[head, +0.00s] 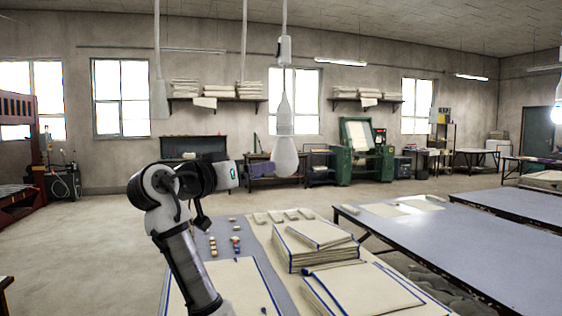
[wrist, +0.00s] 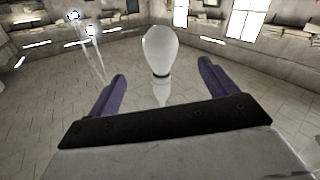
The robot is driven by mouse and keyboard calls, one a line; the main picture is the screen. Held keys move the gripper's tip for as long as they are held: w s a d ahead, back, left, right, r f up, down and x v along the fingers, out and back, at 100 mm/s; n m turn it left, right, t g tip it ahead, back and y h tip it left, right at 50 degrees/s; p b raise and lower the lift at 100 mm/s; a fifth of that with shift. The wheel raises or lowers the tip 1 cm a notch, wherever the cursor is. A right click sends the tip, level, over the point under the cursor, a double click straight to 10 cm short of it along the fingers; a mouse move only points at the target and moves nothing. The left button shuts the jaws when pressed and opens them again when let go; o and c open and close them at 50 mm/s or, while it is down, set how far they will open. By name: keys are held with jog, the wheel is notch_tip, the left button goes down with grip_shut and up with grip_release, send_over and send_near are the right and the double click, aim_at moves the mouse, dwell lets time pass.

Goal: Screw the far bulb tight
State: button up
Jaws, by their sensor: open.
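A white, unlit bulb (head: 284,158) hangs glass-down from a pale socket (head: 284,112) on a cord in the middle of the head view. My gripper (head: 264,170) is just left of the bulb's glass, with its purple fingers pointing toward it. In the wrist view the bulb (wrist: 160,50) appears between the two open fingers of my gripper (wrist: 162,72), with clear gaps on both sides. The fingers hold nothing. I cannot tell from these views whether this is the far bulb, or how tightly it sits.
A pale hanging fitting (head: 160,98) is at the left, and a lit bulb (head: 558,90) is at the right edge. Below stand a table with cloth stacks (head: 318,245) and a long grey table (head: 455,235). The air around the bulb looks free.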

aim_at(281, 163)
jog(key=p+x, duration=0.5)
jog(key=x, duration=0.7)
jog(key=shift+r, duration=0.15)
jog(key=shift+w+d, duration=0.35)
jog(key=shift+w, duration=0.15)
jog(key=shift+c, duration=0.5)
jog(key=c, duration=0.8)
jog(key=shift+f, duration=0.2)
jog(key=shift+c, duration=0.2)
jog(key=shift+y, duration=0.3)
